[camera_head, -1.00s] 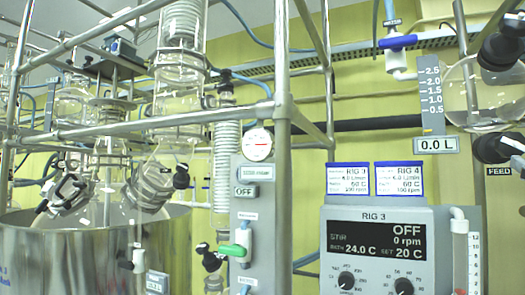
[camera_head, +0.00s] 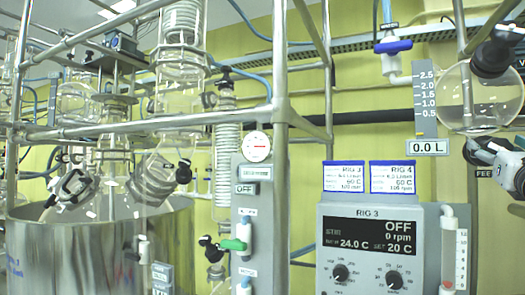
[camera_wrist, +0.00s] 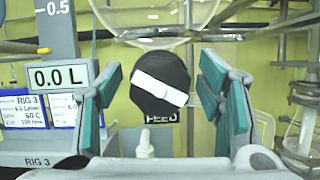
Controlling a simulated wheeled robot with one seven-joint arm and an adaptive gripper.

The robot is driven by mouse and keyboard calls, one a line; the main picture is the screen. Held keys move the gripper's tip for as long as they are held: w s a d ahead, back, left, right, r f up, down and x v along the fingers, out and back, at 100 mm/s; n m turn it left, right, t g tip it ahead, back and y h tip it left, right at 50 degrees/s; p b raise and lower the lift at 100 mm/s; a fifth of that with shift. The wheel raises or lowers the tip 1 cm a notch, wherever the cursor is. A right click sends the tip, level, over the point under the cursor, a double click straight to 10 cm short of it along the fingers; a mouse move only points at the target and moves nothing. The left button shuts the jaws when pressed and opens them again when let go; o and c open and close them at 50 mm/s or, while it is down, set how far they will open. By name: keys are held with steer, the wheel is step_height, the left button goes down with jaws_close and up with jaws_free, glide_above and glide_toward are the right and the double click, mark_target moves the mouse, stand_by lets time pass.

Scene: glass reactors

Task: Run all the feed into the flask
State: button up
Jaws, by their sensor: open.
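The feed valve (camera_wrist: 178,108) is a black round body with a white bar handle (camera_wrist: 160,87), above a FEED label. The handle slants from upper left to lower right in the wrist view. My gripper (camera_wrist: 160,72) is open, with one teal-padded finger on each side of the valve. No clear contact with the handle shows. In the head view my gripper (camera_head: 497,158) is at the right edge, by the valve. The round glass feed vessel (camera_head: 466,98) above looks clear, and its display (camera_head: 428,147) reads 0.0 L. A glass flask (camera_head: 150,185) shows at the steel bath, partly hidden.
The RIG 3 control box (camera_head: 370,255) reads OFF, 0 rpm. A grey panel (camera_head: 252,215) with a gauge and a green-handled valve stands left of it. Metal frame rods (camera_head: 281,150) cross the left half. A blue-handled water valve (camera_head: 393,46) is above the scale.

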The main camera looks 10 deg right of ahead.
steer(key=c, duration=1.2)
steer(key=m+b, duration=0.1)
steer(key=b, duration=0.3)
steer(key=shift+w+f+m+h+b, duration=0.15)
steer(key=shift+w+m+h+b, duration=0.05)
steer(key=shift+m+h+b, duration=0.2)
